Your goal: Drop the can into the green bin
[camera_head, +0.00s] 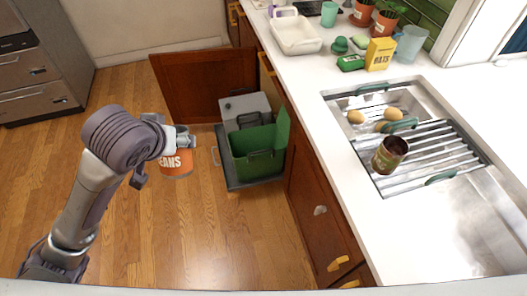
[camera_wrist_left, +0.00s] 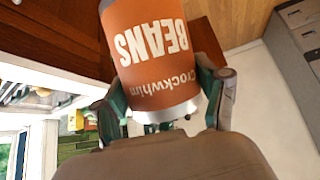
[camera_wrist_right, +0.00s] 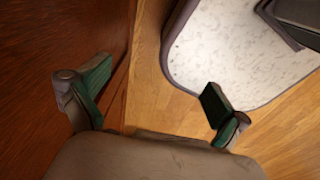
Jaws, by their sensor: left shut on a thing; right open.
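An orange can labelled BEANS (camera_head: 176,164) hangs in the air over the wooden floor, left of the green bin. It also fills the middle of the left wrist view (camera_wrist_left: 155,55). My left gripper (camera_head: 182,143) is shut on the can, with one finger on each side of it. The green bin (camera_head: 257,152) stands open on a pull-out tray in the low cabinet, to the right of the can. My right gripper (camera_wrist_right: 155,100) is open and empty in the right wrist view, between a brown wooden panel and a pale speckled surface. It is not in the head view.
A grey bin (camera_head: 245,106) stands behind the green one. An open cabinet door (camera_head: 203,84) is behind the can. The counter holds a sink with a drying rack (camera_head: 430,150), a brown can (camera_head: 390,154) and a yellow oats box (camera_head: 380,54). The floor at left is clear.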

